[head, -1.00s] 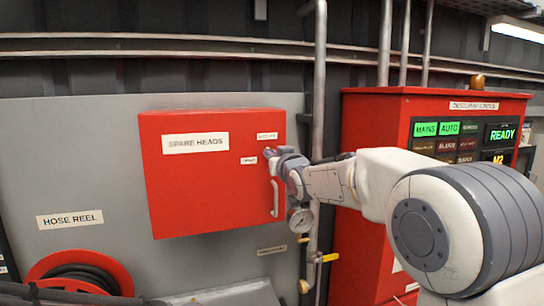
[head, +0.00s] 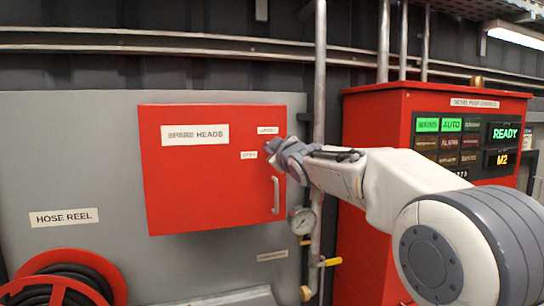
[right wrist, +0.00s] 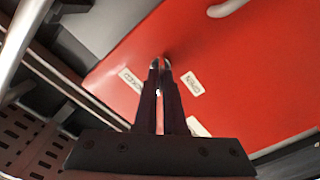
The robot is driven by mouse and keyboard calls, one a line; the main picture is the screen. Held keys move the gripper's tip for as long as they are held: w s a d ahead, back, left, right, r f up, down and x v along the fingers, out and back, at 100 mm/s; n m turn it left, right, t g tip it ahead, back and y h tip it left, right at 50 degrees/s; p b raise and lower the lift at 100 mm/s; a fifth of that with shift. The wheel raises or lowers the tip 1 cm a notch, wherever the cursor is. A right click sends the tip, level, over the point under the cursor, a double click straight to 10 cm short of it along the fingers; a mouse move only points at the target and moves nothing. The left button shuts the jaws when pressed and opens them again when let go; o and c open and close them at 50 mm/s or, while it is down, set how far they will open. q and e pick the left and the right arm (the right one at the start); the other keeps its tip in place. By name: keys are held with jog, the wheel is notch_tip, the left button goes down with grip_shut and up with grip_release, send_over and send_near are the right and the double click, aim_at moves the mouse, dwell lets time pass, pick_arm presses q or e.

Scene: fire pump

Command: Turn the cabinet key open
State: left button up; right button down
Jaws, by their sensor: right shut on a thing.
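The red cabinet (head: 185,180) with the label SPARE HEADS hangs on a grey panel, its door shut. My right gripper (head: 270,148) is at the upper right of the door, between two small white labels. The right wrist view shows the fingers (right wrist: 160,64) close together, with their tips at the red door face. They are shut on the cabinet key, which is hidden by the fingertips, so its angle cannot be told. My left gripper is not in view.
A pale door handle (head: 275,195) is just below my right gripper. A red control cabinet (head: 375,120) is further right, and a hose reel (head: 68,275) is at lower left.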

jog(key=n+b, duration=0.1)
jog(key=n, duration=0.3)
jog(key=shift+f+n, duration=0.15)
jog(key=shift+n, duration=0.15)
jog(key=n, duration=0.4)
jog(key=shift+b, duration=0.3)
jog(key=shift+n, duration=0.3)
jog(key=shift+a, duration=0.1)
jog(key=c, duration=1)
grip_release()
jog(key=b+v, duration=0.2)
jog(key=v, duration=0.8)
jog(key=shift+s+b, duration=0.25)
jog(key=shift+b, duration=0.05)
